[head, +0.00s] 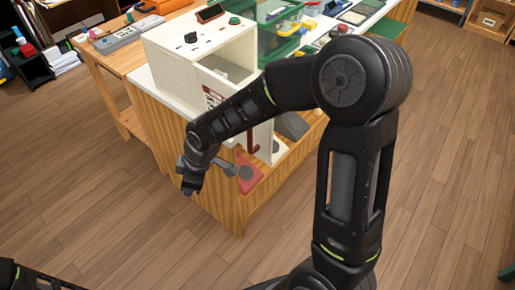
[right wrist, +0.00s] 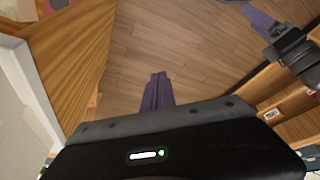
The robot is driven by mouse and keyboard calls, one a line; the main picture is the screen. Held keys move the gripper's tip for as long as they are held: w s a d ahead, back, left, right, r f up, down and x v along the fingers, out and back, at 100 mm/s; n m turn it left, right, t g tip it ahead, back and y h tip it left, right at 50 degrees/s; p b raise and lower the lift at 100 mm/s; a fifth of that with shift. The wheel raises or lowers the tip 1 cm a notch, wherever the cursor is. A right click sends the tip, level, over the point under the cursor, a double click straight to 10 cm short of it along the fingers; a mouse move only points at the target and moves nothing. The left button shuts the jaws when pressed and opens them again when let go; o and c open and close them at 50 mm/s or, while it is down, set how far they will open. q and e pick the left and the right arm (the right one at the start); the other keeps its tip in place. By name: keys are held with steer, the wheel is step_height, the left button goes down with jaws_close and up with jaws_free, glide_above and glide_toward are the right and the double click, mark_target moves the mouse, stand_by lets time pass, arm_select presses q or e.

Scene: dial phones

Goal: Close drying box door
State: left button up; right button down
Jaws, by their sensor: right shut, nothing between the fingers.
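The drying box (head: 172,62) is a cream-white box on the corner of the counter, with dark knobs on top. Its front stands open in the head view. A white panel with a dark red handle (head: 253,141), which looks like its door, hangs open below and right of the opening, partly hidden behind my right forearm. My right gripper (head: 191,184) is shut and empty, low in front of the counter's wooden side and apart from the panel. Its closed fingers also show in the right wrist view (right wrist: 158,92). A dark gripper with a purple finger (right wrist: 264,22), apparently my left, shows there at the top right.
A green bin (head: 280,35) and small items crowd the counter behind. A wooden table (head: 85,55) adjoins at left. The floor in front is clear.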

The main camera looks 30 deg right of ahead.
mark_target(263, 145)
steer(key=s+d+r+n+g+h, duration=0.1)
steer(key=s+d+r+n+h, duration=0.1)
steer(key=d+r+n, duration=0.3)
steer(key=s+d+r+n+g+h+b, duration=0.1)
steer(key=s+d+r+n+h, duration=0.2)
steer(key=d+r, duration=0.6)
step_height(263, 145, up, 3)
steer(key=shift+s+d+f+n+h, duration=0.1)
steer(key=shift+s+d+n+h, duration=0.2)
steer(key=shift+n, duration=0.7)
steer(key=shift+f, duration=0.1)
steer(key=shift+w+d+f+p, duration=0.25)
steer(key=shift+d+f, duration=0.8)
steer(key=shift+f, duration=0.55)
steer(key=shift+w+d+f+p, duration=0.1)
steer(key=shift+w+d+f, duration=0.2)
steer(key=shift+d+f, duration=1)
steer(key=shift+w+d+f+p, duration=0.25)
steer(key=shift+d+f, duration=0.5)
steer(key=shift+f, duration=1.1)
steer(key=shift+d, duration=0.1)
